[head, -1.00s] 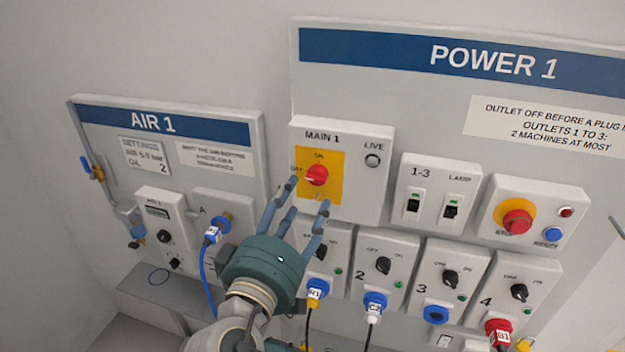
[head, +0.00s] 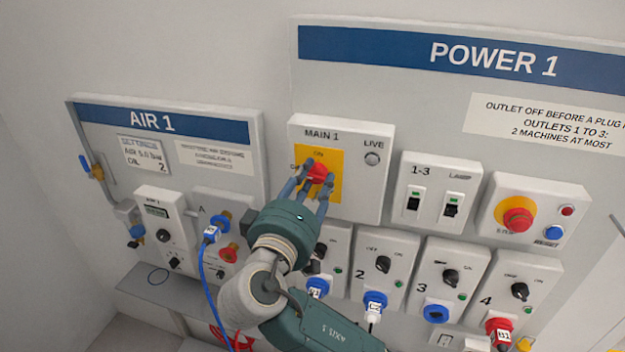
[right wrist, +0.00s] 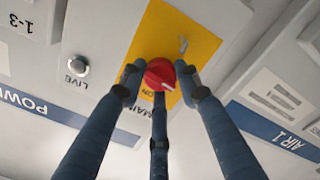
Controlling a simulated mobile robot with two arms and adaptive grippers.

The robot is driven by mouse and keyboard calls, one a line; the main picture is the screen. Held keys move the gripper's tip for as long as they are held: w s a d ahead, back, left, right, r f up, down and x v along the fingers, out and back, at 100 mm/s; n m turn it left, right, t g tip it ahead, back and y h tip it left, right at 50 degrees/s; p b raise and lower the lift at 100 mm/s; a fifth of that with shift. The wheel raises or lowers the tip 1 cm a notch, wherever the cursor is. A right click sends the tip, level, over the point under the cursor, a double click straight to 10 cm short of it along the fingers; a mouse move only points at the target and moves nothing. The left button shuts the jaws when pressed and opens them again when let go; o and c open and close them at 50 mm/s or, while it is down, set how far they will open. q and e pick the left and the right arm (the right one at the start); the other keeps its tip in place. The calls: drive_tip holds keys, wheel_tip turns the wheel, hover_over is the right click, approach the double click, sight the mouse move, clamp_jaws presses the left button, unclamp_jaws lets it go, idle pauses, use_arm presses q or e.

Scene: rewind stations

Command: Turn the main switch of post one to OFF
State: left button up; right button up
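The main switch is a red round knob (head: 318,172) on a yellow plate (head: 333,190) of the MAIN 1 box (head: 363,195), on the POWER 1 panel. ON is printed above it and OFF to its left, now largely covered. My right gripper (head: 314,183) has its fingers around the knob. In the right wrist view the fingertips (right wrist: 159,82) sit against the sides of the red knob (right wrist: 159,72). A white mark shows on the knob's lower part there, towards the ON print. The LIVE lamp (head: 372,159) looks grey. My left gripper is out of view.
Right of the box are the 1-3 and lamp switches (head: 432,195) and a red stop button (head: 517,219). Below are outlets with black knobs and plugs (head: 374,303). The AIR 1 panel (head: 205,160) with a blue hose (head: 205,275) is at left.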

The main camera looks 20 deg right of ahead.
drive_tip(key=shift+c, duration=0.6)
drive_tip(key=shift+r+n+p, duration=0.2)
drive_tip(key=shift+n+p, duration=0.2)
drive_tip(key=shift+f+n, duration=0.1)
drive_tip(key=shift+n, duration=0.3)
drive_tip(key=o, duration=1.1)
drive_tip(key=shift+w+a, duration=0.1)
drive_tip(key=shift+a, duration=0.1)
drive_tip(key=shift+o, duration=0.2)
